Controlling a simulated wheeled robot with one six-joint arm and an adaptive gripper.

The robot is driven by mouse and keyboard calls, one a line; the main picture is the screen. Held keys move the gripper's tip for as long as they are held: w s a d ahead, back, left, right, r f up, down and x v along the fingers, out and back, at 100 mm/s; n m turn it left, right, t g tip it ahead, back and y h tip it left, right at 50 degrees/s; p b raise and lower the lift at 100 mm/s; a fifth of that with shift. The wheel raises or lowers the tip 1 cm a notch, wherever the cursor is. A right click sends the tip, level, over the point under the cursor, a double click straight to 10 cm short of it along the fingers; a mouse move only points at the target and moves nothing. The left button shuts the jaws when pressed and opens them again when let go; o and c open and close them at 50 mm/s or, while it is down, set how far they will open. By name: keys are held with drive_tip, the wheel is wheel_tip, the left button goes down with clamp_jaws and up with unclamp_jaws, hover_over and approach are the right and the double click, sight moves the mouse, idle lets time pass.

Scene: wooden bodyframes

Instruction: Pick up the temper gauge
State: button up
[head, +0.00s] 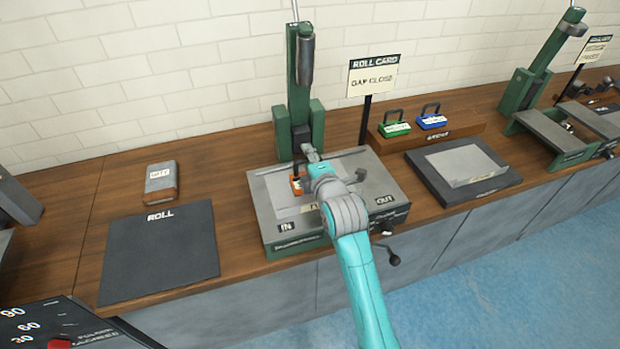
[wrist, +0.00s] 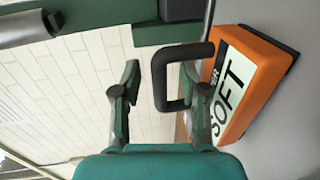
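The orange gauge (wrist: 258,70) with a white SOFT label and a black loop handle (wrist: 158,82) fills the right side of the wrist view. I take it to be the temper gauge. In the head view the orange gauge (head: 296,186) is on the left part of the grey-green roll machine (head: 270,205), below a green column. My gripper (wrist: 160,85) is open, one finger on each side of the handle's near bar. A gap shows between the left finger and the bar. Contact with the right finger is unclear. My arm hides part of the machine.
Green (head: 394,128) and blue (head: 433,121) handled blocks stand on a wooden rack (head: 460,130) to the right. A sign (head: 373,75) stands behind the machine. A dark ROLL mat (head: 160,255), bare, and a grey block (head: 161,182) lie to the left.

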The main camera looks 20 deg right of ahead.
clamp_jaws()
